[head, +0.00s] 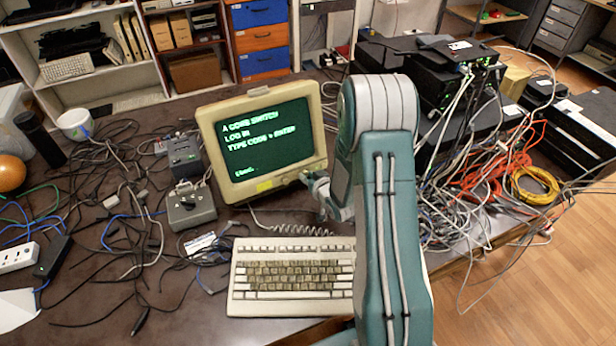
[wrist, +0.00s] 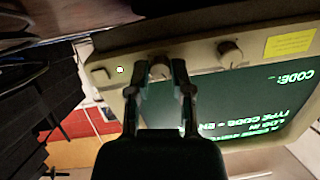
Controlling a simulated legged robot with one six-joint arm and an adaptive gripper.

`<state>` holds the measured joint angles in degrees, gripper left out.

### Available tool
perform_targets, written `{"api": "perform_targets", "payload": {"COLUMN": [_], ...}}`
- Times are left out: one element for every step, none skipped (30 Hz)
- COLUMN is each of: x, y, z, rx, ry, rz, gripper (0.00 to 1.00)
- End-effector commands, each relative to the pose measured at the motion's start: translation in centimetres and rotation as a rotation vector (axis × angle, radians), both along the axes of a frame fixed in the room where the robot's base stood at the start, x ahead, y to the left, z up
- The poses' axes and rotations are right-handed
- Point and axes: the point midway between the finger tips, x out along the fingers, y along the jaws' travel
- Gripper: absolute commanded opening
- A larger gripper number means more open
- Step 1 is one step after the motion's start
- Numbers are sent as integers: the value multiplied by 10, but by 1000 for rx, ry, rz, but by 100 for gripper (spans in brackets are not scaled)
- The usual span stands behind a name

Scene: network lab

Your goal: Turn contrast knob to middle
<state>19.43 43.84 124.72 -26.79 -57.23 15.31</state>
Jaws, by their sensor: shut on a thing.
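A beige CRT monitor (head: 222,105) with green text on a dark screen stands on the desk, and its lower bezel shows in the wrist view (wrist: 115,45). In that rotated view, my gripper (wrist: 161,66) has one finger on each side of a small round knob (wrist: 159,70) and is shut on it. A second similar knob (wrist: 230,53) sits apart, between the gripped one and a yellow sticker (wrist: 290,42). I cannot read any labels or the gripped knob's pointer. In the head view, my gripper (head: 314,184) is at the monitor's lower right corner; the gripped knob is hidden there.
A beige keyboard (head: 290,308) lies in front of the monitor, with a coiled cord (head: 290,230) between them. Loose cables cover the desk at left. A cable tangle (head: 470,190) and black network boxes (head: 425,60) crowd the right side.

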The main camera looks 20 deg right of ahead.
Motion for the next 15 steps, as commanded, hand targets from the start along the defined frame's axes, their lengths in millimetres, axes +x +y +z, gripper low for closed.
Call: {"api": "perform_targets", "payload": {"x": [1, 1, 1, 1, 1, 1, 1, 1, 1, 1, 1, 1, 1, 1, 1], "y": [0, -1, -1, -1, -1, -1, -1, -1, -1, -1, -1, -1, -1, -1, -1], "z": [0, 0, 0, 0, 0, 0, 0, 0, 0, 0, 0, 0, 0, 0, 0], "rx": [32, 55, 87, 110, 132, 163, 184, 206, 234, 255, 273, 298, 316, 332, 351], "ry": [1, 3, 5, 6, 7, 9, 10, 12, 14, 15, 16, 18, 19, 20, 22], "rz": [-10, -18, -28, -35, -42, -51, -57, -64, -73, -79, -85, -93, -98, -104, -110], "gripper": [0, 0, 0, 0, 0, 0, 0, 0, 0, 0, 0, 0, 0, 0, 0]}}
